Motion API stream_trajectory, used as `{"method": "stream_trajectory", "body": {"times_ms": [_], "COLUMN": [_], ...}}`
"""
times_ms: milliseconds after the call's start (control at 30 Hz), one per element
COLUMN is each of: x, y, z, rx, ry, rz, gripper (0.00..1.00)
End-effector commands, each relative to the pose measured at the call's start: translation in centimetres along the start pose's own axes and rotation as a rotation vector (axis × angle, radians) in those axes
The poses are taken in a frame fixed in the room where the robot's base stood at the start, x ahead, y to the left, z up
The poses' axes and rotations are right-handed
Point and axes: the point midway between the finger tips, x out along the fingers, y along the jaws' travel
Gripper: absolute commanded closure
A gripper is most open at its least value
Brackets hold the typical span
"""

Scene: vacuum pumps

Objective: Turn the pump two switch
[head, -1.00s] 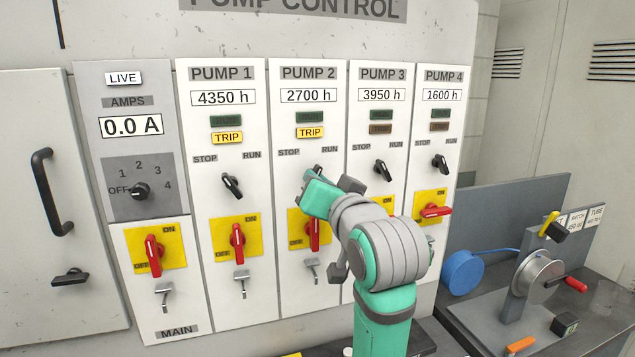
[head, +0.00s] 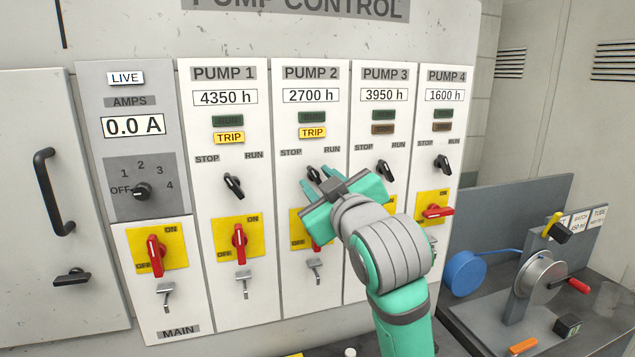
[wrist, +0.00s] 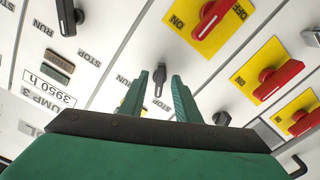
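The pump 2 switch (wrist: 159,79) is a small black knob below the PUMP 2 sign (head: 309,73), with STOP to its left and RUN to its right on the panel. In the wrist view it shows between my two green fingertips, with a gap on each side. My gripper is open and empty. I cannot tell how far the fingertips are from the panel.
Similar black switches belong to pump 1 (head: 233,186), pump 3 (head: 385,171) and pump 4 (head: 442,164). The pump 2 red handle (wrist: 275,78) is below its switch, partly covered in the head view. A bench with a reel (head: 540,276) stands at right.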

Motion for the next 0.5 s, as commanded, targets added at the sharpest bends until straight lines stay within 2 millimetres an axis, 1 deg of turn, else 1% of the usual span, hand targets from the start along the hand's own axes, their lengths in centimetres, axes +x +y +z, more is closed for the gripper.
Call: {"method": "stream_trajectory", "body": {"times_ms": [267, 500], "x": [-0.5, -1.3], "y": [-0.2, -0.3], "z": [-0.1, -0.2], "rx": [0.002, 0.002], "ry": [0.002, 0.003], "rz": [-0.003, -0.005], "gripper": [0.7, 0.7]}}
